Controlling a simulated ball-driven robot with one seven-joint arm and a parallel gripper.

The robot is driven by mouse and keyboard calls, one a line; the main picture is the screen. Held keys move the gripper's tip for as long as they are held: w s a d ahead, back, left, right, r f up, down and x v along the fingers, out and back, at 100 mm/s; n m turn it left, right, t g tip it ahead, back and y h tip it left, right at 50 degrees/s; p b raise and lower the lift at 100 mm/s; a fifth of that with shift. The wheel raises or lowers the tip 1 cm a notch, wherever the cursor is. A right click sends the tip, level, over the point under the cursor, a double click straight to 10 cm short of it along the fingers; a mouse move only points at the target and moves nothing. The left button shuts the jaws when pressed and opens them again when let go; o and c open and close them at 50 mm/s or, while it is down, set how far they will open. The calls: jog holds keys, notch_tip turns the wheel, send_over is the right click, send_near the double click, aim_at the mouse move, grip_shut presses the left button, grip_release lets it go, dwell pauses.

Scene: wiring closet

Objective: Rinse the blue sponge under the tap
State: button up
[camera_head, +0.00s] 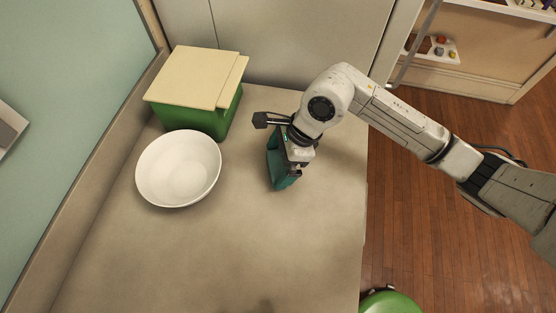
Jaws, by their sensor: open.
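My gripper (295,172) points down over the right part of the counter and is open. A teal block-like thing (275,165) stands on the counter directly below and beside it. My gripper hides part of this thing, so I cannot tell whether it is the blue sponge or whether the fingers touch it. No other blue thing that looks like a sponge is in view. No tap is in view.
A white bowl (179,167) sits left of my gripper. Behind it stands a green box (206,120) with a cream lid (192,76). The counter's front (215,255) is clear. A green round thing (390,302) is beyond the right edge, over wooden floor.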

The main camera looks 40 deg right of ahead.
jog(key=b+v, duration=0.1)
jog(key=v, duration=1)
jog(key=shift+b, duration=0.4)
jog(key=shift+c, duration=0.3)
